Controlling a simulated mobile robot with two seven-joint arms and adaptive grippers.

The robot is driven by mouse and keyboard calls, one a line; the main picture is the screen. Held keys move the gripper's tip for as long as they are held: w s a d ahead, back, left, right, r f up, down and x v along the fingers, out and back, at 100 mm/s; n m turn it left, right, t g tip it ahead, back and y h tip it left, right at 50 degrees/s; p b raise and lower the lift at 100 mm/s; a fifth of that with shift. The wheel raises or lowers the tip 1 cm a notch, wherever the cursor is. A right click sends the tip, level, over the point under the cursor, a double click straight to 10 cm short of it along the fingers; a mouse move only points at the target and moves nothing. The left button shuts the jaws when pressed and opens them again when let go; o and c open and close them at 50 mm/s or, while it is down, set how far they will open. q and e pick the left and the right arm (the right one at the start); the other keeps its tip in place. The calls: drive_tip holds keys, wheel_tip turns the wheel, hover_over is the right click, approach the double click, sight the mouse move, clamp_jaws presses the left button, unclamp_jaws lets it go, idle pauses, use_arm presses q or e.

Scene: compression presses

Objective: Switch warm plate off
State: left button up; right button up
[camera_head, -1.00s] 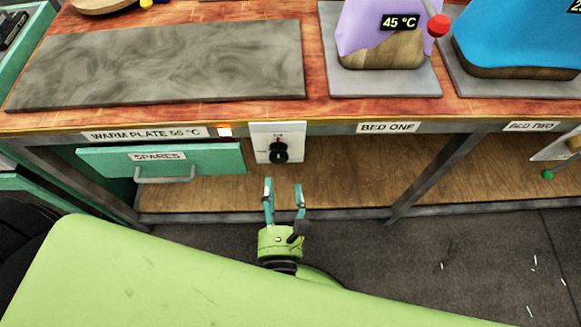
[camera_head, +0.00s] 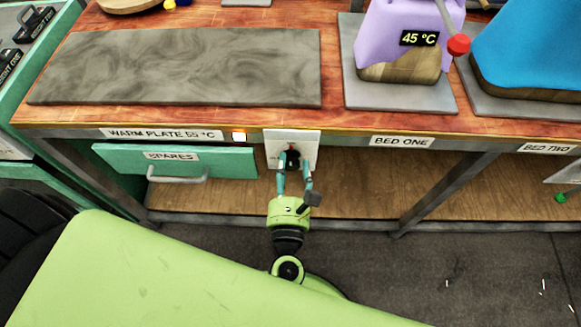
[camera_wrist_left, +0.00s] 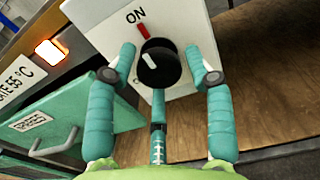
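The warm plate (camera_head: 180,68) is a flat grey mottled slab on the bench, with the label "WARM PLATE 55 °C" (camera_head: 163,134) on the edge below it. Its black rotary knob (camera_wrist_left: 159,66) sits on a white switch box (camera_head: 305,138); in the wrist view a red mark and "ON" stand above the knob, and the knob's white pointer aims up and slightly left. An indicator lamp (camera_wrist_left: 51,51) beside the box glows. My left gripper (camera_head: 294,164) is open, its teal fingers (camera_wrist_left: 166,75) on either side of the knob, apparently with gaps. My right gripper is not in view.
A teal "SPARES" drawer (camera_head: 225,163) is left of the box, under the bench edge. The "BED ONE" press with a purple cover (camera_head: 385,40) and a blue-covered one (camera_head: 535,45) stand right. A wooden lower shelf (camera_head: 360,180) lies behind the gripper.

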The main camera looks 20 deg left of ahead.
use_arm(q)
drive_tip(key=c, duration=0.5)
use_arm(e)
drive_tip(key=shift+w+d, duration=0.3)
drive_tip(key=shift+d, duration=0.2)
